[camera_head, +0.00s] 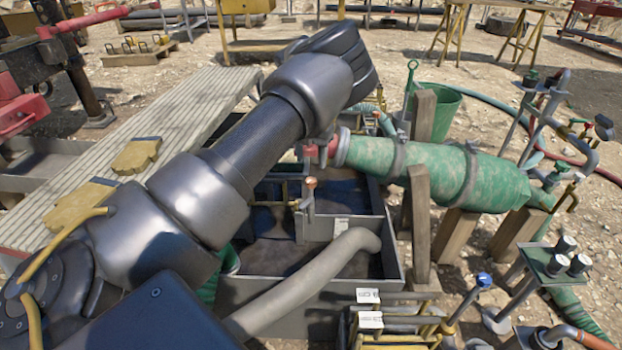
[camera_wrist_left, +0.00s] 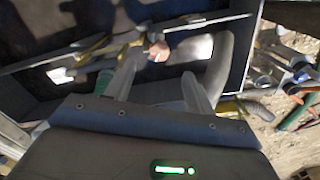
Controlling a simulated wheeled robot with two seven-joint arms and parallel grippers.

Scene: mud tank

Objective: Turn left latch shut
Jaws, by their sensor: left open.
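A small upright lever with a copper-coloured knob (camera_head: 311,183) stands at the divider wall of the open mud tank (camera_head: 394,262). It may be the left latch, but I cannot tell for sure. In the left wrist view the copper knob (camera_wrist_left: 158,51) shows beyond and between the fingertips of my left gripper (camera_wrist_left: 162,85). That gripper is open, its two fingers apart with nothing between them. In the head view my left arm reaches across the tank and hides part of its left side. My right gripper is not in view.
A green mottled pipe (camera_head: 440,172) on wooden posts lies right of the tank, its red end close by my arm. A grey hose (camera_head: 300,285) bends over the tank's front wall. Valves (camera_head: 560,265) crowd the right. A ribbed plank walkway (camera_head: 165,135) lies left.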

